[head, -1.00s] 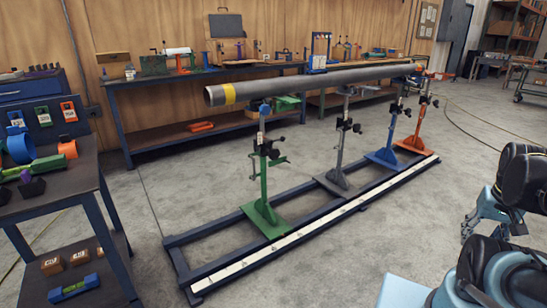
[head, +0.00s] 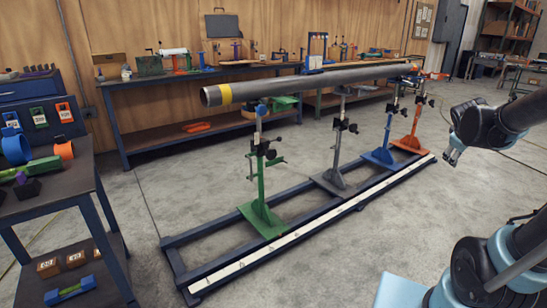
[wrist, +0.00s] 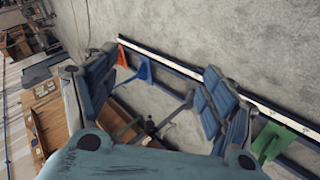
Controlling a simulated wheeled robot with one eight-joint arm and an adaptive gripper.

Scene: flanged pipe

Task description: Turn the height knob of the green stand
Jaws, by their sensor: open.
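The green stand (head: 261,190) stands on the blue floor rail frame, nearest of the row, under the yellow-banded end of the grey pipe (head: 300,86). Dark knobs (head: 270,154) and a green handle show on its upper part; which one is the height knob I cannot tell. My gripper (head: 452,157) is in the air at the right of the head view, well apart from the green stand. In the wrist view my gripper (wrist: 160,97) has its fingers spread, with nothing held. The green stand's foot (wrist: 270,142) shows there at the right; its knobs are not clear.
Grey (head: 335,160), blue (head: 383,145) and orange (head: 411,130) stands follow along the rail frame (head: 215,235). A tool cart (head: 60,200) is at the left. Workbenches line the wall. The floor between my arm and the stands is clear.

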